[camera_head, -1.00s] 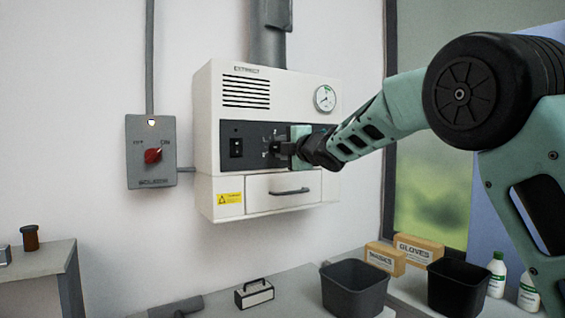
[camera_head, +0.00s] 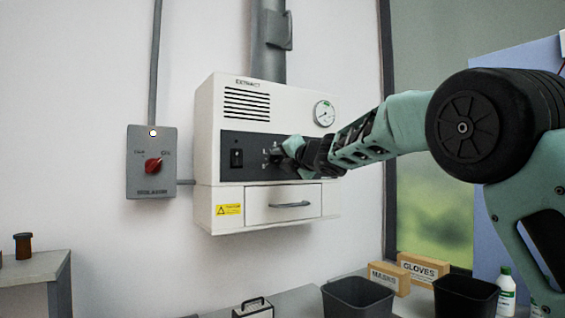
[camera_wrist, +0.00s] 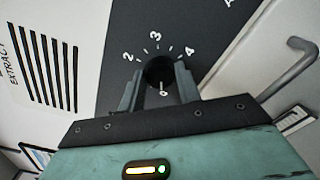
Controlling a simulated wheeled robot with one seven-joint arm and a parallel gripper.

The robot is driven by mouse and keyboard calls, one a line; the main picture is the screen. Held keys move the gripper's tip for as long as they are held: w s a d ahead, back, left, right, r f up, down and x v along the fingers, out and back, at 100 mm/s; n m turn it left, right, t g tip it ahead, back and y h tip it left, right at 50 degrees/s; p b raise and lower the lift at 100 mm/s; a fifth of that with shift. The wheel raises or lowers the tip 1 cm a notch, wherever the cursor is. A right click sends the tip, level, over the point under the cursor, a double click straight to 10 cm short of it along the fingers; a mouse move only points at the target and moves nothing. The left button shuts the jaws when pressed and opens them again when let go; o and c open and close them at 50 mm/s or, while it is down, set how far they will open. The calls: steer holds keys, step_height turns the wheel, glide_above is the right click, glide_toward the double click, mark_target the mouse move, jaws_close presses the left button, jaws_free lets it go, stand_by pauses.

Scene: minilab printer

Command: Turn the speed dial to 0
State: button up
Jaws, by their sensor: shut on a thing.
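The speed dial (camera_wrist: 157,72) is a round black knob on the extractor's dark panel (camera_head: 258,139). In the wrist view the numerals 2, 3 and 4 show around its far side. A white mark and what looks like a small 0 show on its near side, between the fingers. My gripper (camera_wrist: 159,69) is shut on the dial, one finger on each side. In the head view my gripper (camera_head: 279,153) is at the panel, and it hides most of the dial.
A black rocker switch (camera_head: 236,158) is left of the dial. A drawer handle (camera_head: 290,205) sticks out below, and a gauge (camera_head: 324,113) is above right. A grey wall box with a red knob (camera_head: 153,165) hangs left. Dark bins (camera_head: 358,296) stand below.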

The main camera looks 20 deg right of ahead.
stand_by(0.3)
steer(key=o, duration=1)
steer(key=shift+a, duration=0.1)
steer(key=shift+s, duration=0.1)
steer(key=b+v, duration=0.4)
steer(key=v, duration=1.3)
